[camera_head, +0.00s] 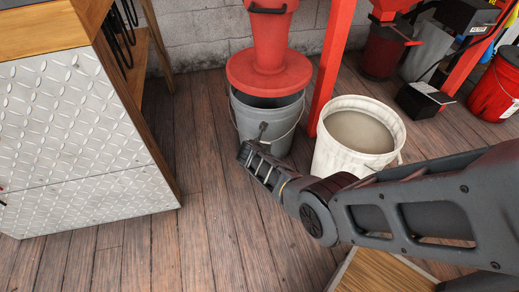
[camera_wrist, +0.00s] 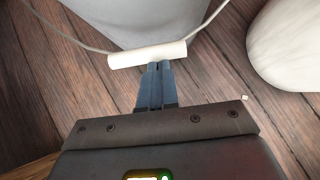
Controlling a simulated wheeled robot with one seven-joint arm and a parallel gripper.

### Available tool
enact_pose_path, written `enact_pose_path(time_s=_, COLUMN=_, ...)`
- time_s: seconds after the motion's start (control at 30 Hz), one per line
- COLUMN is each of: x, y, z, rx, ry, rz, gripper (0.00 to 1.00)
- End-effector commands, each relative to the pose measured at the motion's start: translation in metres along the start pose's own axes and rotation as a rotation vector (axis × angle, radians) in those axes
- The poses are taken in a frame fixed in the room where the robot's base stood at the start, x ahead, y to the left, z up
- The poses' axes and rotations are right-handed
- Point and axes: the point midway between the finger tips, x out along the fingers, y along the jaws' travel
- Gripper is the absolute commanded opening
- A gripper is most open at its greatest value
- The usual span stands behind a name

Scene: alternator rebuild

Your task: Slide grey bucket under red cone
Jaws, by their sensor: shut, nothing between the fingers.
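The grey bucket (camera_head: 268,128) stands upright on the wooden floor, directly below the red cone (camera_head: 270,68), whose wide flange covers most of the bucket's opening. In the wrist view the bucket (camera_wrist: 140,12) fills the top, with its wire handle and white grip (camera_wrist: 147,54) hanging on the near side. My gripper (camera_wrist: 159,68) is shut and empty, its fingertips at the lower edge of the white grip; I cannot tell whether they touch it. In the head view my gripper (camera_head: 262,131) is in front of the bucket and hides part of its near side.
A white bucket (camera_head: 334,164) with grey contents stands close on the right, beside a red post (camera_head: 331,62). A metal-plated cabinet (camera_head: 75,140) stands on the left. A block wall (camera_head: 190,35) is behind. The floor (camera_head: 205,225) in front of the cabinet is clear.

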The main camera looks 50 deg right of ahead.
Motion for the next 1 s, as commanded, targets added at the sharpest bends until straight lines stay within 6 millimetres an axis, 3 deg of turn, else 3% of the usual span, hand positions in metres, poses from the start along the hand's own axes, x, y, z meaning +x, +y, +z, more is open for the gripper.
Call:
enact_pose_path(time_s=0.17, x=-0.002, y=-0.002, z=-0.004, rx=-0.001, ry=0.003, rz=-0.003, gripper=0.0)
enact_pose_path(time_s=0.37, x=-0.021, y=-0.001, z=-0.018, rx=-0.003, ry=0.002, rz=-0.002, gripper=0.0)
enact_pose_path(time_s=0.8, x=-0.097, y=0.0, z=-0.018, rx=0.0, ry=0.0, rz=-0.001, gripper=0.0)
enact_pose_path(time_s=1.0, x=-0.118, y=0.001, z=-0.021, rx=0.001, ry=-0.001, rz=0.0, gripper=0.0)
